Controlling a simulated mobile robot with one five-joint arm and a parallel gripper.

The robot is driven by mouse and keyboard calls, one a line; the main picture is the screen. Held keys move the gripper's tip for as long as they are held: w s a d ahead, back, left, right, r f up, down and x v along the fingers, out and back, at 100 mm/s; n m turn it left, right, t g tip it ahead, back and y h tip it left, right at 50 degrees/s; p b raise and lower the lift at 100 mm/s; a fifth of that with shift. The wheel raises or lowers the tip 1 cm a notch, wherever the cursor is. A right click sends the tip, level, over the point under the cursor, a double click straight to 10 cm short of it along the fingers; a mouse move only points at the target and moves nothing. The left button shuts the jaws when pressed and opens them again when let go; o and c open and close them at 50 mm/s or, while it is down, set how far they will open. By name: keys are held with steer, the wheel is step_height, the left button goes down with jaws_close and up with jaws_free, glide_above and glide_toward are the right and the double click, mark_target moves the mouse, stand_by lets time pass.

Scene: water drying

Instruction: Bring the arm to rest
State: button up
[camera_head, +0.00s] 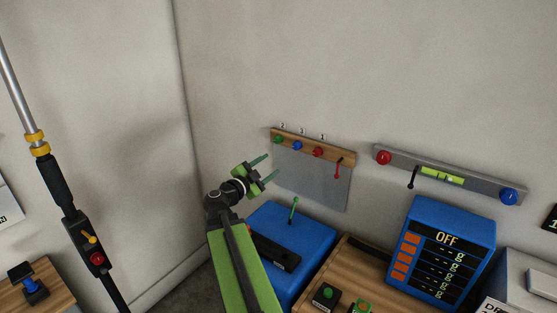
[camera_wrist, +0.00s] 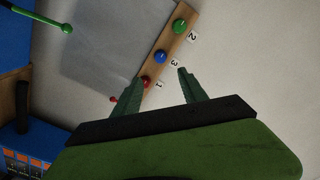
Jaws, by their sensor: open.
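My gripper (camera_head: 263,168) is at the end of my green arm, raised in front of the back wall, left of the knob panel. Its two green fingers are apart with nothing between them. In the wrist view my gripper (camera_wrist: 160,82) also shows open, its fingers pointing toward the panel's wooden strip (camera_wrist: 172,45). The fingers appear apart from the panel, but the exact gap cannot be told.
The panel has green (camera_head: 278,139), blue (camera_head: 297,146) and red (camera_head: 317,152) knobs and a red lever (camera_head: 338,168). Below stands a blue box (camera_head: 312,232) with a green lever (camera_head: 294,209). A pole (camera_head: 62,185) stands left.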

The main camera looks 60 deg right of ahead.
steer(key=shift+a, duration=0.85)
steer(key=w+a+f+n+t+y, duration=0.2)
steer(key=w+a+f+t, duration=0.15)
steer(key=w+a, duration=0.9)
steer(key=w+a+f+n+y, duration=0.1)
steer(key=a+f+n+y, duration=0.2)
steer(key=a+f, duration=0.45)
steer(key=w+a+f+n+y, duration=0.1)
steer(key=a+f+n+y, duration=0.25)
steer(key=a, duration=0.65)
steer(key=s+a+f+n+g+y, duration=0.1)
steer(key=s+a+f+n+y, duration=0.1)
steer(key=a+n, duration=0.4)
steer(key=s+a+f+n+g+y, duration=0.1)
steer(key=s+a+f+n+y, duration=0.1)
steer(key=a+f+n+y, duration=0.2)
steer(key=s+a+f+n+g+y, duration=0.1)
steer(key=s+a+f+n+y, duration=0.2)
steer(key=a+n, duration=0.5)
steer(key=a, duration=0.3)
steer(key=shift+a+f, duration=0.15)
steer(key=shift+a, duration=0.15)
